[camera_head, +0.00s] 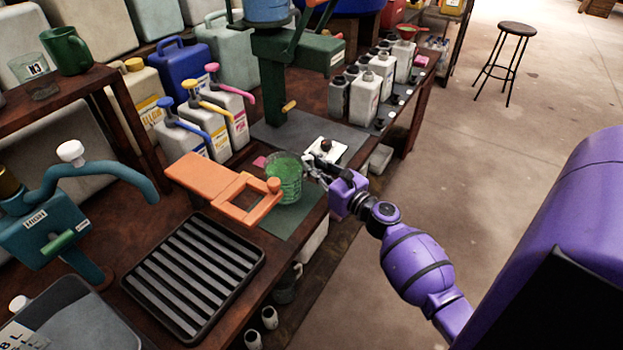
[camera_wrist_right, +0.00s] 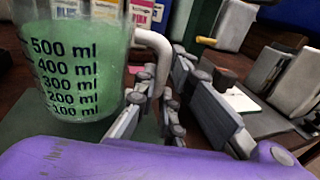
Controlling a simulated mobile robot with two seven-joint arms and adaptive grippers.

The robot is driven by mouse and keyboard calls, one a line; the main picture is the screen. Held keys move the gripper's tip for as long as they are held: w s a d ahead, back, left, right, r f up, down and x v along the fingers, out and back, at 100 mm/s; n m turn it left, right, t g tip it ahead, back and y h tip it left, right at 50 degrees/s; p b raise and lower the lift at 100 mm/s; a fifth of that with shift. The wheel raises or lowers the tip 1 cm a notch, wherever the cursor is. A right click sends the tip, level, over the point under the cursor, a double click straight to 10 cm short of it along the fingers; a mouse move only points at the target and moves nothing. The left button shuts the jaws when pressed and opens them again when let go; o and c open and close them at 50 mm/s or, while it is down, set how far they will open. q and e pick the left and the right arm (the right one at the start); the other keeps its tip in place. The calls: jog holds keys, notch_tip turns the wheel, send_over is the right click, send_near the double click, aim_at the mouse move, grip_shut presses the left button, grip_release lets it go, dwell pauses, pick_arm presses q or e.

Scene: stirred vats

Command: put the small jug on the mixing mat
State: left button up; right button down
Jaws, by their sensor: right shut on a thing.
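The small jug (camera_head: 287,184) is clear, with measuring marks and green liquid in it, and stands upright. It also shows large in the right wrist view (camera_wrist_right: 78,68). My right gripper (camera_head: 313,172) is shut on the jug's pale handle (camera_wrist_right: 157,58), on the jug's right side. A plain green mat (camera_head: 292,225) lies under and in front of the jug; I take it for the mixing mat. I cannot tell whether the jug's base touches it. The orange frame hides part of the jug and mat. My left gripper is not in view.
The orange frame (camera_head: 205,178) sits close to the jug's left. A black ribbed tray (camera_head: 190,275) lies nearer, and a teal tap (camera_head: 85,180) stands left. A green mixer stand (camera_head: 275,85) rises behind. Pump bottles (camera_head: 205,125) stand behind left; grey bottles (camera_head: 366,98) line the back right.

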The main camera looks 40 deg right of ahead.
jog(key=f, duration=0.2)
jog(key=f+b, duration=0.1)
jog(key=shift+w+a, duration=0.1)
jog(key=shift+a, duration=0.15)
jog(key=shift+f, duration=0.3)
jog(key=c, duration=2.3)
grip_release()
jog(key=shift+f, duration=0.2)
jog(key=o, duration=0.5)
jog(key=shift+r, duration=0.1)
jog(key=shift+c, duration=0.2)
